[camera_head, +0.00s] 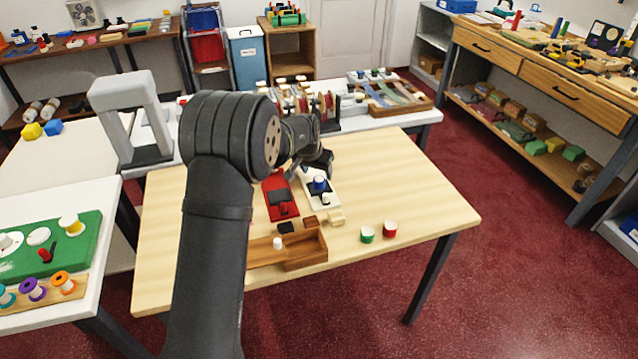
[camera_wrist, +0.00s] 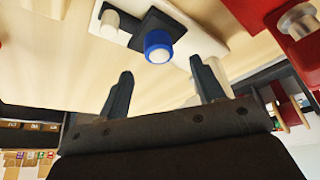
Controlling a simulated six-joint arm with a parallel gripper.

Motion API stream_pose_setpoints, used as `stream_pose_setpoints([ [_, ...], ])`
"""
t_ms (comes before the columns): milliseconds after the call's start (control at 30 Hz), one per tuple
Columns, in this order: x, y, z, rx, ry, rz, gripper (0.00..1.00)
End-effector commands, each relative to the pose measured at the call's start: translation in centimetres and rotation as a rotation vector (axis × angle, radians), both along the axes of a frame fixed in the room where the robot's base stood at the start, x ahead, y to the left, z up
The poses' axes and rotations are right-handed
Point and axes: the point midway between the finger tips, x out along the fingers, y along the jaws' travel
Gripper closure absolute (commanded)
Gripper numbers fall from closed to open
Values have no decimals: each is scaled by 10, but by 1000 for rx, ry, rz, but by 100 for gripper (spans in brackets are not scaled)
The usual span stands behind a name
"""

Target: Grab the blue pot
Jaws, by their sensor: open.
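The blue pot (camera_head: 319,184) stands on a dark patch of the white board (camera_head: 323,202) on the wooden table. It also shows in the wrist view (camera_wrist: 158,45) as a blue ring with a pale top, just beyond my fingertips. My gripper (camera_head: 322,163) is at the far side of the pot in the head view, partly hidden by my own wrist. In the wrist view my gripper (camera_wrist: 160,75) is open, its two dark fingers apart with nothing between them. The pot lies ahead of the gap, roughly in line with its middle.
A small white peg (camera_wrist: 109,22) stands near the pot on the board. A red board (camera_head: 281,207) lies to the left. Dark and wooden blocks and a wooden tray (camera_head: 305,262) are in front. Green (camera_head: 367,235) and red (camera_head: 390,229) cups stand right, with bare tabletop beyond them.

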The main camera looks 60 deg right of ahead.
Motion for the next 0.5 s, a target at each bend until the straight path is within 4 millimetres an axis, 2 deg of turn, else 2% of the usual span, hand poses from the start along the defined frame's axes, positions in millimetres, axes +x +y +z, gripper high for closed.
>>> stream_pose_setpoints([
  [233,1,-11,-36,1,0,0,39],
  [500,1,-13,-41,0,-1,1,39],
])
